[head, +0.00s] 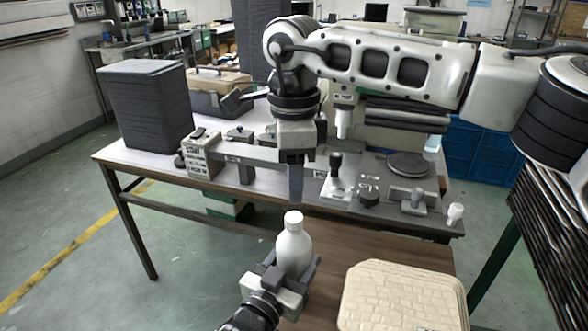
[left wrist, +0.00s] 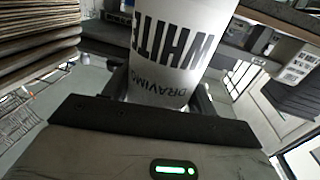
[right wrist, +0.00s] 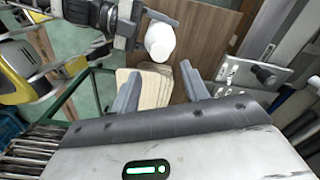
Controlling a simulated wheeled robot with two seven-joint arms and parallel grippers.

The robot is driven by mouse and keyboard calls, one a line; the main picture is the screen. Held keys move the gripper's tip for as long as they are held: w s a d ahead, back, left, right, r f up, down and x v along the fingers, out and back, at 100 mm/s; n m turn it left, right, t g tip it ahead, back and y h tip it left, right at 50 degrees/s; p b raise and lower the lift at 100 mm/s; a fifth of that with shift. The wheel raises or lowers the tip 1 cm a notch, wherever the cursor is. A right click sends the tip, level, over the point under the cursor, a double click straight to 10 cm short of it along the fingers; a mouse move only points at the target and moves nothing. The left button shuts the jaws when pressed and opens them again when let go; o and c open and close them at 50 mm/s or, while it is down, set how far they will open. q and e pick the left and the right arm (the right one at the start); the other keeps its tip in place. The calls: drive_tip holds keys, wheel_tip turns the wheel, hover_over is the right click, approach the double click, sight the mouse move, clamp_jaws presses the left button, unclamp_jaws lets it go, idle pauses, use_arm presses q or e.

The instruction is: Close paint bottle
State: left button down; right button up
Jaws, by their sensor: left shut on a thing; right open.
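A white paint bottle (head: 294,250) stands upright in my left gripper (head: 290,270), above the near brown table. The left jaws are shut around its body. Its lettering, "WHITE", fills the left wrist view (left wrist: 165,45). A white cap (head: 293,217) sits on the bottle's top; I cannot tell how tight it is. My right gripper (head: 296,198) points down just above the cap, apart from it. In the right wrist view its two fingers (right wrist: 162,82) are spread and empty, with the bottle's round white top (right wrist: 160,42) beyond them.
A stack of pale, patterned panels (head: 400,298) lies right of the bottle. Blue crates (head: 470,150) stand at the right.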

sight(294, 216)
wheel_tip(294, 216, down, 7)
drive_tip(key=shift+f, duration=0.2)
idle(0.3)
clamp_jaws()
drive_tip(key=m, duration=0.8)
drive_tip(key=shift+o, duration=0.7)
unclamp_jaws()
